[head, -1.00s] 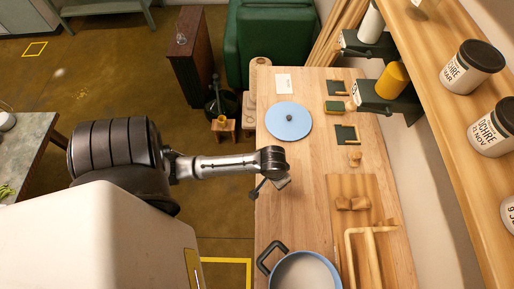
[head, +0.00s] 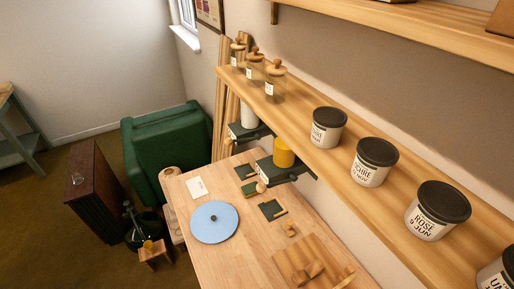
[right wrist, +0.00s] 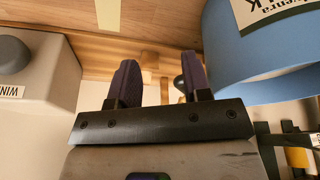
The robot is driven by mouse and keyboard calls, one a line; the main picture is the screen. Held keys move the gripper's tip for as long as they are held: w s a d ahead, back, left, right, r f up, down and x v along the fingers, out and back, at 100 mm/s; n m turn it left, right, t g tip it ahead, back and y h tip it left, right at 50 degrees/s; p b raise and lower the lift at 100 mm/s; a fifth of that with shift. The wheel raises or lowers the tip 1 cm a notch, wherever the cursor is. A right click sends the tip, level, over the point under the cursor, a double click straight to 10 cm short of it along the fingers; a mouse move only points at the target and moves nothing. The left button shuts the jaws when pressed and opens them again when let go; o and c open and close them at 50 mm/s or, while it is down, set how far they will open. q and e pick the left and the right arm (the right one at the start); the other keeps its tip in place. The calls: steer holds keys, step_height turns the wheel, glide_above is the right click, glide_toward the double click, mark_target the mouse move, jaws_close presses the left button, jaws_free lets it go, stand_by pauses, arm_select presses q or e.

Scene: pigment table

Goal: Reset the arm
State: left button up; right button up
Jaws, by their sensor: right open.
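My right gripper (right wrist: 159,82) shows in the right wrist view with its two dark fingers apart. Nothing is visible held between them. A blue cylindrical container (right wrist: 262,60) with a pale label is close to the right of the fingers. A grey container (right wrist: 40,72) with a label reading "WIN" is to the left. A small dark rounded thing shows partly behind the right finger; I cannot tell what it is. Neither gripper shows in the head view, and no arm of mine is visible there.
The wooden table (head: 205,258) holds a blue round lid (head: 214,222), dark trays (head: 272,209) and wooden pieces. Above it, a wall shelf (head: 300,120) carries labelled pots (head: 373,162) and jars (head: 275,82). A green armchair (head: 168,150) and brown cabinet (head: 100,190) stand left.

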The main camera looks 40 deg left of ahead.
step_height(320, 180, up, 14)
steer(key=p, duration=1.3)
steer(key=shift+d+f, duration=0.15)
